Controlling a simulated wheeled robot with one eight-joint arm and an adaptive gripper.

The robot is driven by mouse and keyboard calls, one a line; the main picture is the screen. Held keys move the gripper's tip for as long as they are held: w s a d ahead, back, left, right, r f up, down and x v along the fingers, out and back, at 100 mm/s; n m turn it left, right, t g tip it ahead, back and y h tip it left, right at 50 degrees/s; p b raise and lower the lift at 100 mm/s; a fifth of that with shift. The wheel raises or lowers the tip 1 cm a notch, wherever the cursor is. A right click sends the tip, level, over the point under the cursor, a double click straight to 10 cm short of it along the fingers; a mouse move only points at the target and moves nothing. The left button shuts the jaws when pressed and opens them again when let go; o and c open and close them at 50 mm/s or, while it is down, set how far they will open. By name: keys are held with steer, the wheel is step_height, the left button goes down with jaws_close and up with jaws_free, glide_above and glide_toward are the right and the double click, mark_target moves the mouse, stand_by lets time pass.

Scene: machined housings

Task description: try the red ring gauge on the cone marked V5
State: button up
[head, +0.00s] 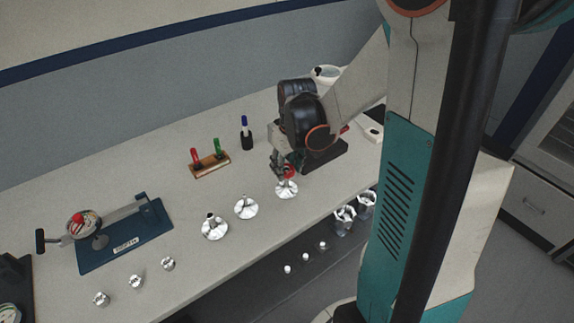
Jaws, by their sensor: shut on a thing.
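My gripper (281,166) points down near the middle of the bench and is shut on the red ring gauge (290,171). The ring is partly hidden by the fingers. Right below it stands a shiny flanged metal part (287,190), its top hidden by the ring and gripper. I cannot tell whether the ring is around the top of this part or just above it. Two similar flanged parts, a middle one (246,208) and a left one (215,229), stand to the left in a slanting row. No V5 mark is legible on any of them.
A wooden block (211,165) holds a red-handled and a green-handled tool behind the row. A black holder (246,141) with a blue-topped item stands further back. A blue-based dial fixture (123,240) and several small metal parts (136,281) occupy the left. The bench's front edge is close.

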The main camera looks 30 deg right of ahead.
steer(key=shift+f+b, duration=0.7)
steer(key=shift+f, duration=0.15)
stand_by(0.3)
steer(key=shift+r, duration=0.25)
stand_by(2.3)
steer(key=shift+r+p, duration=1.45)
steer(key=shift+r, duration=0.3)
steer(key=shift+f, duration=0.15)
steer(key=shift+f+b, duration=1)
steer(key=shift+f, duration=0.05)
steer(key=shift+f+b, duration=0.35)
steer(key=shift+b, duration=0.05)
stand_by(1.0)
